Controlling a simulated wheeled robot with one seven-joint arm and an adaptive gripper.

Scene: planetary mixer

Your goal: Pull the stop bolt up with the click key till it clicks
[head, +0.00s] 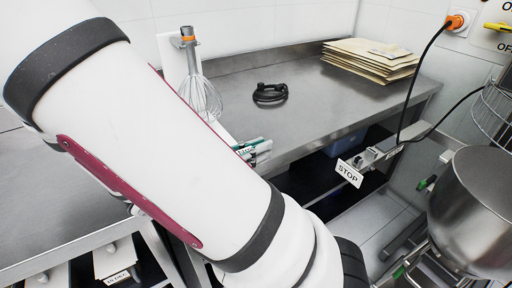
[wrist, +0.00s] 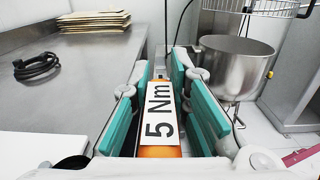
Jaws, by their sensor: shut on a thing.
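My gripper (wrist: 160,100) is shut on the click key (wrist: 160,118), which lies between the teal finger pads in the wrist view. The key has an orange handle with a white "5 Nm" label, and its dark shaft points away from me. In the head view a small part of my gripper (head: 256,148) shows beside my arm, near the table's front edge; my arm hides the rest. A white "STOP" tag (head: 349,173) hangs by a grey bracket (head: 376,154) right of the gripper. The stop bolt itself is too small to make out there. The key's tip is apart from the bracket.
The steel mixer bowl (head: 478,205) stands at the right under a wire guard (head: 495,108). The steel table (head: 315,105) holds a coiled black cable (head: 270,93) and a stack of paper sacks (head: 370,60). A whisk (head: 202,97) hangs at the left. A black cable (head: 408,90) runs down the wall.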

